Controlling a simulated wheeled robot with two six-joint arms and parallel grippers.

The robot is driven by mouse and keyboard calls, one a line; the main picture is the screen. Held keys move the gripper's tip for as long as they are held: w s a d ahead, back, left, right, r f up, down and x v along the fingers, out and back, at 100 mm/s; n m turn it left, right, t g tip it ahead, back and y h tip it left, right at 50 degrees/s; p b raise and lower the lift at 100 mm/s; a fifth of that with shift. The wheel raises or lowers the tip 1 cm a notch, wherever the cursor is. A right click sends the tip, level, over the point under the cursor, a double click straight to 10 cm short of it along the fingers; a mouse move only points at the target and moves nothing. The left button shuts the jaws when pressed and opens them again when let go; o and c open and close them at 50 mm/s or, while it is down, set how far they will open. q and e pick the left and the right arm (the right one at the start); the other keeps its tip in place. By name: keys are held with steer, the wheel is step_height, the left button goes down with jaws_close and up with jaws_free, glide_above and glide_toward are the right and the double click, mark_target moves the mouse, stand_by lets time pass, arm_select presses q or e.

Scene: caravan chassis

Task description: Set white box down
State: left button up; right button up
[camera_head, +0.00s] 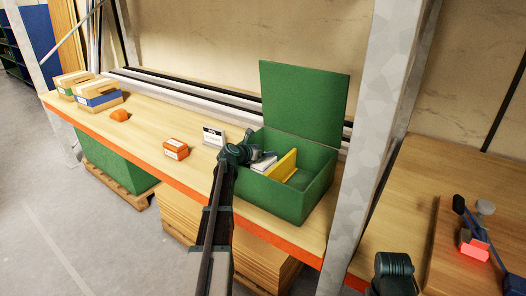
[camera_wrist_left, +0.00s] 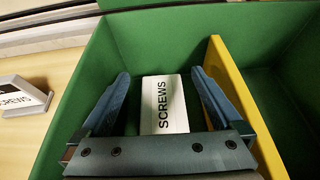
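The white box (camera_wrist_left: 164,105), marked SCREWS, lies in the left compartment of the open green bin (camera_head: 285,205). It also shows in the head view (camera_head: 264,163), partly hidden by my left gripper. My left gripper (camera_wrist_left: 160,78) reaches down into the bin, with one blue finger on each side of the white box. The fingers are open, with a gap to the box on both sides. The yellow divider (camera_wrist_left: 240,100) stands just right of the right finger. My right gripper does not show; a dark joint of my right arm shows low in the head view.
The green lid (camera_head: 305,100) stands up behind the bin. A SCREWS sign (camera_head: 213,137) stands left of it. An orange box (camera_head: 176,149) and cardboard boxes (camera_head: 98,95) stand further left on the wooden bench. A metal post (camera_head: 378,120) rises right of the bin.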

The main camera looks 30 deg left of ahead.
arm_select(q)
steer(key=shift+r+p, duration=0.3)
steer(key=shift+p, duration=0.05)
steer(key=shift+r+p, duration=0.45)
steer(key=p+v, duration=0.4)
steer(key=v, duration=0.8)
steer(key=shift+f, duration=0.2)
